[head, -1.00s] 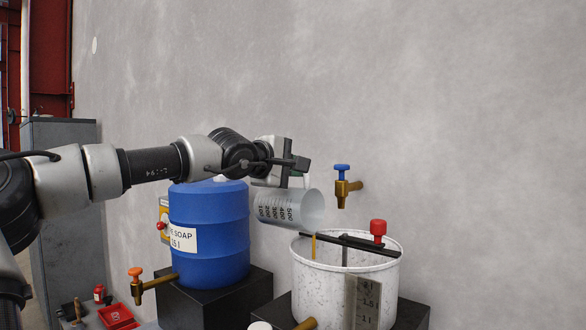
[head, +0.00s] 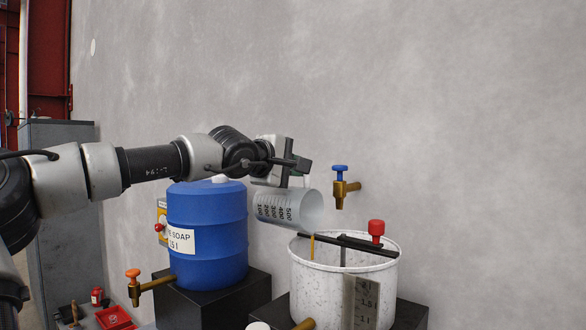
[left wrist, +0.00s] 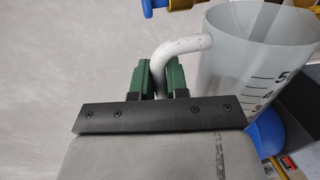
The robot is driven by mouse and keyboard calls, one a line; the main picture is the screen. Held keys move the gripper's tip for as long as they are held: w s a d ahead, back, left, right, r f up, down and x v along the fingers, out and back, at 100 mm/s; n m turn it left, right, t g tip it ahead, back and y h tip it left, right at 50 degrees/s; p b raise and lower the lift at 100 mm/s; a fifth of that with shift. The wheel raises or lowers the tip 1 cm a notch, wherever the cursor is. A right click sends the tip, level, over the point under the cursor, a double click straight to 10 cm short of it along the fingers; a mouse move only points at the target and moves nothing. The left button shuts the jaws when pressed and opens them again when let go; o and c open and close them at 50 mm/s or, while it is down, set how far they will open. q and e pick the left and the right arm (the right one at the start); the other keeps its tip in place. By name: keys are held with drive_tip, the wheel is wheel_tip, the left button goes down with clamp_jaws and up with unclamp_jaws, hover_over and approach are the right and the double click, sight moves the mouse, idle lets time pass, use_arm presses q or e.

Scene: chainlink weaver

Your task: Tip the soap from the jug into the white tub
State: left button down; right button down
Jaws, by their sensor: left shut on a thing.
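The jug (head: 283,207) is a translucent measuring jug with black marks. It lies tilted well over, its mouth to the right, above the left rim of the white tub (head: 322,290). My left gripper (head: 296,178) is shut on the jug's handle; the left wrist view shows the green jaws (left wrist: 161,82) on either side of the white handle (left wrist: 183,47). A thin amber streak (head: 312,245) shows at the tub's left rim, below the jug's mouth; I cannot tell whether it is soap or a fixed part. The tub's inside is mostly hidden. My right gripper is out of view.
A blue soap drum (head: 207,240) with an orange-handled tap (head: 134,275) stands left of the tub on a black block. A dark bar with a red knob (head: 376,228) crosses the tub's top. A blue-handled tap (head: 341,180) is on the wall behind.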

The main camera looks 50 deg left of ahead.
use_arm(q)
drive_tip(key=shift+w+d+r+m+y+b, duration=0.1)
drive_tip(key=shift+d+r+m+y+b, duration=0.1)
drive_tip(key=shift+d+m+b, duration=0.35)
drive_tip(key=shift+w+d+r+m+y+b, duration=0.1)
drive_tip(key=shift+d+m+y+b, duration=0.15)
drive_tip(key=shift+d+b, duration=0.4)
drive_tip(key=shift+d+r+m+y+b, duration=0.15)
drive_tip(key=shift+d+m+b, duration=0.3)
drive_tip(key=shift+d, duration=0.3)
idle(6.0)
